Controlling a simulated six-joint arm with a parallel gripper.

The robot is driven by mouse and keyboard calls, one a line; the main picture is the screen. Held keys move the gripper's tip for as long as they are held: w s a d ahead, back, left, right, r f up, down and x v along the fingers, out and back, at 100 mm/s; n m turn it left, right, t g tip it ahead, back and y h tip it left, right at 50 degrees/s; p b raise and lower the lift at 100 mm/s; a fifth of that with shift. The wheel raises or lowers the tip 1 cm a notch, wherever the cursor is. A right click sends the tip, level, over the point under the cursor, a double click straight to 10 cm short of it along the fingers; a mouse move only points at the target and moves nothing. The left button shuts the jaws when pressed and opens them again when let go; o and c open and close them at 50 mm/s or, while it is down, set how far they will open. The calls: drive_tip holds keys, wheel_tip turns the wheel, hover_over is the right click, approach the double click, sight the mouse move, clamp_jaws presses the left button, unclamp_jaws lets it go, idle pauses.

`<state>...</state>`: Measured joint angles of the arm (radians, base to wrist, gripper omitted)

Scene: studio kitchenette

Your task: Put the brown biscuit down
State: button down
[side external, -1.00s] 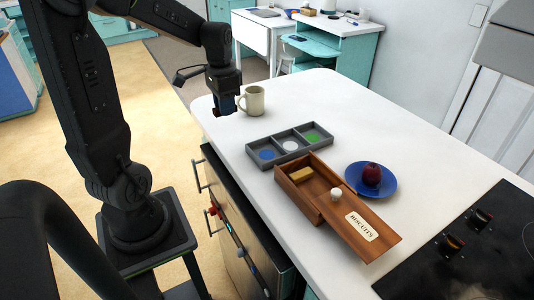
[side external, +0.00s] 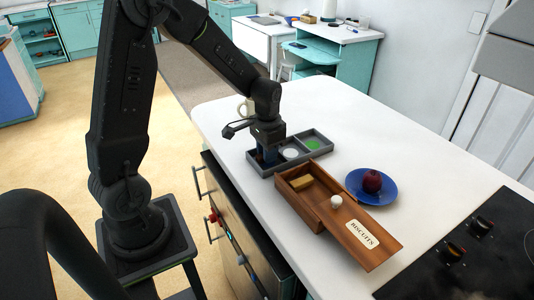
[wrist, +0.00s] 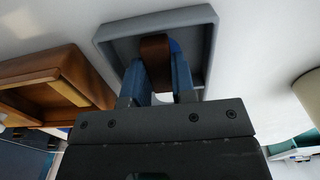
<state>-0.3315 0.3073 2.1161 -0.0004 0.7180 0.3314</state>
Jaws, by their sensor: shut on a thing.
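The brown biscuit (wrist: 155,58) is between the two fingers of my gripper (wrist: 158,75) in the wrist view, standing on edge. Part of that compartment's blue disc (wrist: 175,46) shows behind the biscuit. I cannot tell whether the biscuit touches the compartment floor. The white disc (side external: 290,154) and green disc (side external: 312,145) lie bare in the other compartments. In the side view my gripper mostly hides the biscuit and the blue disc.
The wooden biscuit box (side external: 300,209) stands beside the tray, its lid (side external: 371,246) slid partly open, with a yellowish biscuit (side external: 302,181) inside. A blue plate (side external: 389,194) holds a dark red fruit (side external: 372,180). A cream mug (side external: 242,108) stands behind my arm.

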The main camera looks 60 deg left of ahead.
drive_tip(key=shift+f, duration=0.35)
drive_tip(key=shift+f, duration=0.1)
drive_tip(key=c, duration=0.9)
unclamp_jaws()
drive_tip(key=shift+f, duration=0.1)
drive_tip(key=shift+c, duration=0.2)
wheel_tip(320, 180, up, 12)
drive_tip(key=s+d+r+t, duration=0.2)
drive_tip(key=s+d+r, duration=0.1)
drive_tip(key=s+d, duration=0.3)
drive_tip(key=s+d+r+t, duration=0.3)
drive_tip(key=s+d, duration=0.3)
drive_tip(key=s, duration=0.3)
drive_tip(key=shift+t, duration=0.3)
